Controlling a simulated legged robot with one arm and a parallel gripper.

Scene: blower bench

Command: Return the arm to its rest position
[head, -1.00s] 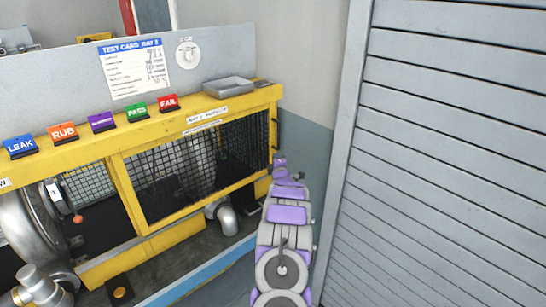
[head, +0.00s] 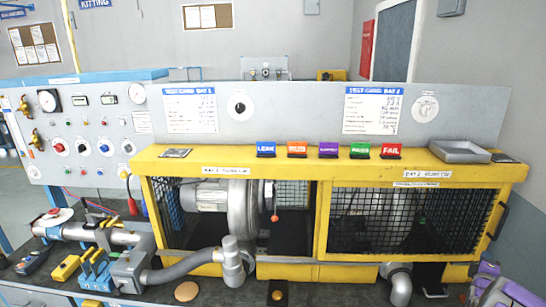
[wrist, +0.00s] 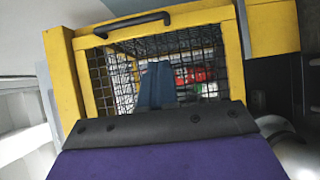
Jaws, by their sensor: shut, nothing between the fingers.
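My gripper (wrist: 155,82) shows in the wrist view as two dark narrow fingers close together, beyond the black edge and purple body of my wrist. It is shut and empty, facing the yellow-framed mesh end of the bench guard (wrist: 76,78). In the head view only a purple and grey part of my arm shows at the bottom right corner, beside the right end of the yellow bench guard (head: 322,222). The fingers cannot be made out there.
A black handle (wrist: 133,24) sits on the guard frame close ahead of the wrist. A grey tray (head: 460,151) and coloured tags, including the red FAIL tag (head: 391,151), stand on the yellow ledge. Hoses and fittings (head: 110,250) crowd the bench at left.

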